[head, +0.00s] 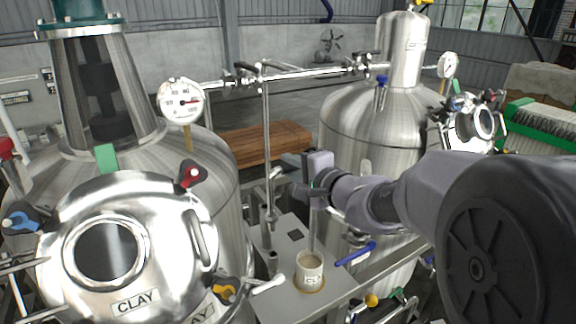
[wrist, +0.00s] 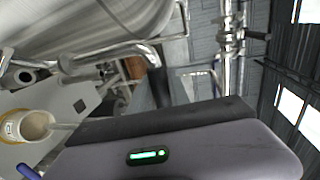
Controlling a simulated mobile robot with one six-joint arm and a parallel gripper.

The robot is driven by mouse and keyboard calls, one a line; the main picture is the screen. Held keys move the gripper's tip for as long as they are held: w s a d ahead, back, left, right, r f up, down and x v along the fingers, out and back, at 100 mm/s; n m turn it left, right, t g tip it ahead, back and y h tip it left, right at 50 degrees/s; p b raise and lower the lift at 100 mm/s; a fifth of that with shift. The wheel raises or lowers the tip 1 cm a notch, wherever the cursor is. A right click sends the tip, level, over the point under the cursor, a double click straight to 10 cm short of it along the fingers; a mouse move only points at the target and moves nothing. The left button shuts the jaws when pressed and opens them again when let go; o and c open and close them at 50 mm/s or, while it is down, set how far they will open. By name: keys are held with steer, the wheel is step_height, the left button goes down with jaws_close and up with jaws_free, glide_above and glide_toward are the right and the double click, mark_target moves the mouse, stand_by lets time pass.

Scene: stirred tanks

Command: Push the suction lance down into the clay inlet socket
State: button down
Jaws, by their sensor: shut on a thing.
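My gripper (head: 310,182) is above the small bench, shut on the suction lance. The lance (head: 312,228) shows as a thin grey rod running down from below my gripper to the labelled cup (head: 311,273). In the wrist view, the lance (wrist: 62,127) reaches the cup (wrist: 27,125) from beside my gripper's dark edge. Its lower tip is hard to make out. A short upright metal stub (head: 272,262) stands left of the cup; in the wrist view its round dark opening (wrist: 25,76) shows. I cannot tell for certain whether this stub is the clay inlet socket.
A second tank (head: 350,130) stands behind my arm. A bent metal pipe (wrist: 110,55) lies close to my gripper. A blue-handled valve (head: 357,253) is right of the cup.

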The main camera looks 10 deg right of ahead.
step_height(320, 180, down, 12)
steer(key=b, duration=1.5)
steer(key=shift+f, duration=0.2)
stand_by(3.9)
steer(key=c, duration=1.1)
jaws_free()
steer(key=shift+c, duration=0.2)
steer(key=p+v, duration=0.1)
steer(key=v, duration=1.6)
steer(key=shift+s, duration=0.2)
